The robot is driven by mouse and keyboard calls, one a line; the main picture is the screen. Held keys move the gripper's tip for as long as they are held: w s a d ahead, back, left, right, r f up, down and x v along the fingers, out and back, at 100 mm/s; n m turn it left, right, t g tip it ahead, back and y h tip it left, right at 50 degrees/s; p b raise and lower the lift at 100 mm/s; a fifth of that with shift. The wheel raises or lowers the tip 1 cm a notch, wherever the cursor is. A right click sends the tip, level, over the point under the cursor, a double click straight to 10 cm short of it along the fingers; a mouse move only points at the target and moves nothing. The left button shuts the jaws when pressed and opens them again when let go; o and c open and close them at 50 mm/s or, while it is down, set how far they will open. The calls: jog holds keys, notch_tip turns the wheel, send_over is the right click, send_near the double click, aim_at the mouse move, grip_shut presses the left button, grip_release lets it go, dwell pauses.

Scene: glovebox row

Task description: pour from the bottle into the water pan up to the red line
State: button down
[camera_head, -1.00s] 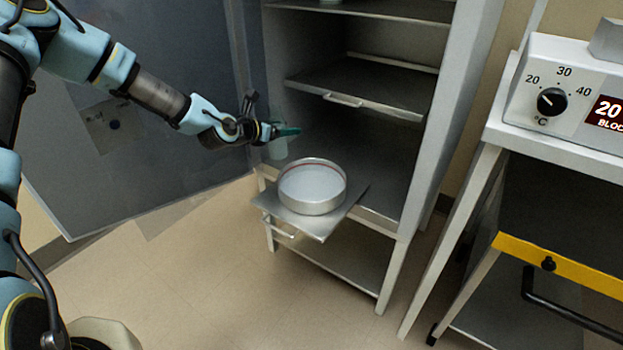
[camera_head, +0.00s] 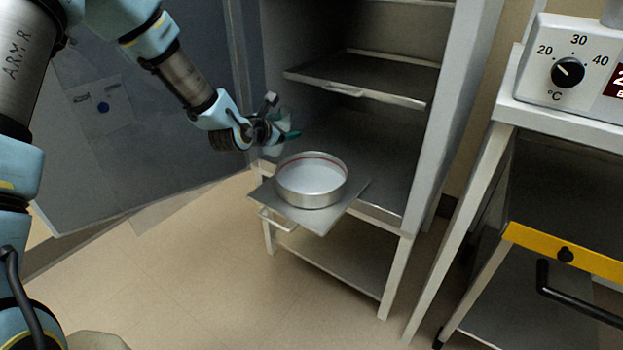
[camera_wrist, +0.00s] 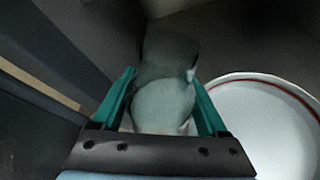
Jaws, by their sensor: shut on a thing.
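The water pan (camera_head: 311,190) is a round metal dish with a red line around its inner wall near the rim. It stands on a pulled-out shelf plate (camera_head: 340,213) at the front of the cabinet. It also shows at the right of the wrist view (camera_wrist: 262,125), with a pale inside. My gripper (camera_head: 283,135) is beside and a little above the pan's back left rim. In the wrist view its teal fingers are shut on the translucent bottle (camera_wrist: 163,100). In the head view the bottle is mostly hidden by the gripper. I cannot tell its liquid level.
The open cabinet (camera_head: 420,120) has an upper pull-out shelf (camera_head: 365,78) above the pan. Its large grey door (camera_head: 140,130) stands open at the left, behind my arm. A bench with a temperature dial (camera_head: 568,72) is at the right. The floor in front is clear.

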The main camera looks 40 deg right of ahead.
jog(key=shift+s+d+f+m+t+b, duration=0.1)
jog(key=shift+s+f+m+t+b, duration=0.25)
jog(key=shift+f+b, duration=0.35)
jog(key=m+t+b, duration=0.1)
jog(key=m+b, duration=0.1)
jog(key=shift+s+r+b, duration=0.1)
jog(key=shift+b, duration=0.2)
jog(key=shift+t+b, duration=0.25)
jog(key=shift+b, duration=0.05)
jog(key=shift+w+f+m+t+h+b, duration=0.2)
jog(key=shift+f+m+t+b, duration=0.2)
jog(key=shift+m+b, duration=0.35)
jog(key=shift+w+f+m+t+h+b, duration=0.1)
jog(key=shift+w+f+m+t+b, duration=0.2)
jog(key=shift+m+b, duration=0.45)
dwell(1.0)
jog(key=shift+f+m+t+b, duration=0.15)
jog(key=shift+m+t+b, duration=0.2)
jog(key=shift+m, duration=0.2)
dwell(0.6)
jog(key=shift+s+d+r+m+t+h+b, duration=0.1)
jog(key=shift+s+r+m+t+h+b, duration=0.2)
jog(key=shift+s+r+m+b, duration=0.4)
dwell(1.5)
jog(key=shift+s+f+m+b, duration=0.15)
jog(key=shift+m+b, duration=0.15)
jog(key=shift+b, duration=0.15)
